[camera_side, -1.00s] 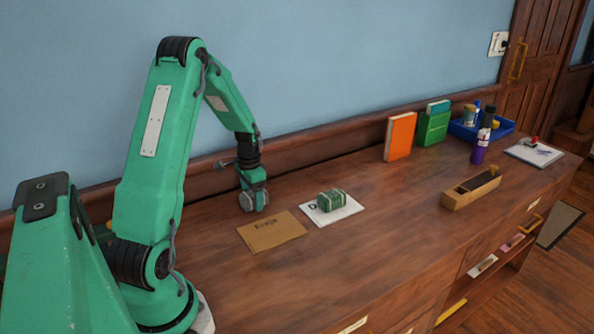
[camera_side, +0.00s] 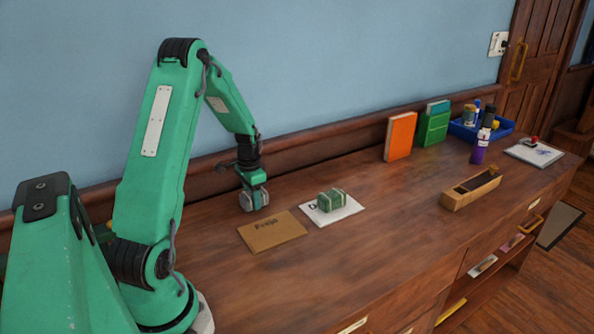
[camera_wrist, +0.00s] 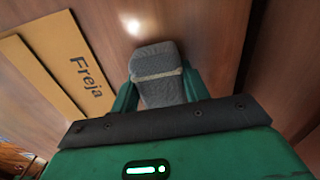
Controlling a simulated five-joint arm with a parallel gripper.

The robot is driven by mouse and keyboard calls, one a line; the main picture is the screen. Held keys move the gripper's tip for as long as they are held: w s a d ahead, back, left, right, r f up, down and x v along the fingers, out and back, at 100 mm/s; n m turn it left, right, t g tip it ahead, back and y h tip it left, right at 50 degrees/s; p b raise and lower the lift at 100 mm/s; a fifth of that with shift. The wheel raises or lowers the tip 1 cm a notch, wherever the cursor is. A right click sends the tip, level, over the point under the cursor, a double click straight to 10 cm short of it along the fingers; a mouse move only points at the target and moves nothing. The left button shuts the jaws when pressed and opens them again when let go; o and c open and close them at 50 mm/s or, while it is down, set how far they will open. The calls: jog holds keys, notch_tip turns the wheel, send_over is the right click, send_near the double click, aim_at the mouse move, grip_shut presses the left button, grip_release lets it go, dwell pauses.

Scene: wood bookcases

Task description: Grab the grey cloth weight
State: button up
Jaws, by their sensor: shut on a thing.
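The grey cloth weight (camera_wrist: 158,75) is a small grey fabric block with a lighter band across it. In the wrist view it sits between the two green fingers of my gripper (camera_wrist: 157,88), which is shut on it. The grey weight (camera_side: 254,200) shows low between the fingers there, at or just above the surface; I cannot tell which.
A brown envelope marked "Freja" (camera_side: 272,232) lies close by. A green banded block (camera_side: 331,200) sits on a white card (camera_side: 347,208). Farther right are an orange book (camera_side: 400,137), a wooden box (camera_side: 471,188), a purple bottle (camera_side: 480,148) and a blue tray (camera_side: 505,127). The front middle is clear.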

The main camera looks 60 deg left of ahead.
jog(key=shift+r, duration=0.15)
jog(key=shift+r, duration=0.75)
jog(key=r, duration=0.1)
jog(key=d+r, duration=0.1)
jog(key=r, duration=0.1)
jog(key=shift+w, duration=0.2)
jog(key=w+d+r, duration=0.2)
jog(key=d+r, duration=0.4)
jog(key=d, duration=0.4)
jog(key=shift+d+r, duration=0.15)
jog(key=shift+d, duration=0.05)
